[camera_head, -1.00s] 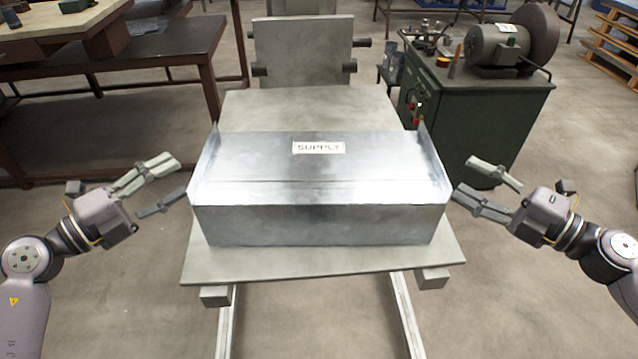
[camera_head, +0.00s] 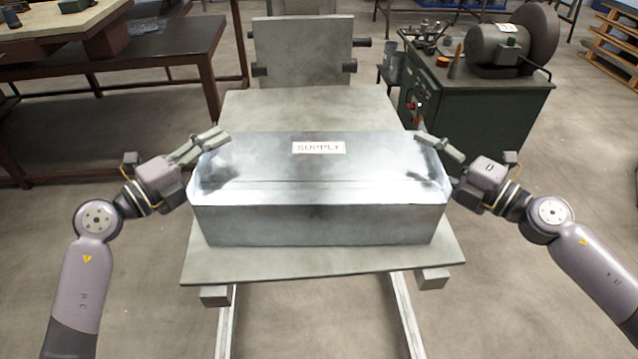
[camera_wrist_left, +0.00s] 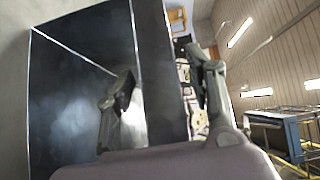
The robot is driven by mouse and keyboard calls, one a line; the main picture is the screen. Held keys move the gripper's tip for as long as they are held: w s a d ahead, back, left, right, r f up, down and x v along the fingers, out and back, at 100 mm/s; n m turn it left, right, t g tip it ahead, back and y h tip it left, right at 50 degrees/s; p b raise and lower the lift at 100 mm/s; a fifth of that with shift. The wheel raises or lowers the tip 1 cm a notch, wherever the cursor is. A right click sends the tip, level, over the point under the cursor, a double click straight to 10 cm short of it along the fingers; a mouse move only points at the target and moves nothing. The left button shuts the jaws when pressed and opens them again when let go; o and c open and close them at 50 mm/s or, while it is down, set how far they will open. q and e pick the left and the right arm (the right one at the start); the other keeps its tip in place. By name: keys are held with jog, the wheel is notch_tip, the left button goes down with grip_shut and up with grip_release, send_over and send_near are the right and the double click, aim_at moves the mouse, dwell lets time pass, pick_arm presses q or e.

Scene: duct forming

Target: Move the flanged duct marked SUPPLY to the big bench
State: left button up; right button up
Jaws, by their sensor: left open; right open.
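The shiny metal flanged duct (camera_head: 320,222) with a SUPPLY label (camera_head: 319,147) lies on a grey cart top (camera_head: 310,110). My left gripper (camera_head: 212,150) is open at the duct's left end, one finger showing outside. In the left wrist view its fingers stand on both sides of a dark wall edge (camera_wrist_left: 160,70), which looks like the duct's end flange. My right gripper (camera_head: 430,152) is open at the right end; its lower finger is partly hidden. Whether either gripper touches the duct cannot be told. Which table is the big bench is unclear.
A dark table (camera_head: 150,62) and a wood-topped bench (camera_head: 55,42) stand at the back left. A green cabinet with a grinder (camera_head: 475,110) stands close on the right. Open floor lies in front.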

jog(key=shift+a, duration=0.1)
pick_arm(q)
grip_shut()
pick_arm(e)
grip_shut()
dwell(0.8)
pick_arm(q)
jog(key=shift+w+r, duration=0.1)
jog(key=shift+r, duration=0.25)
pick_arm(e)
jog(key=shift+w+r, duration=0.1)
jog(key=shift+r, duration=0.2)
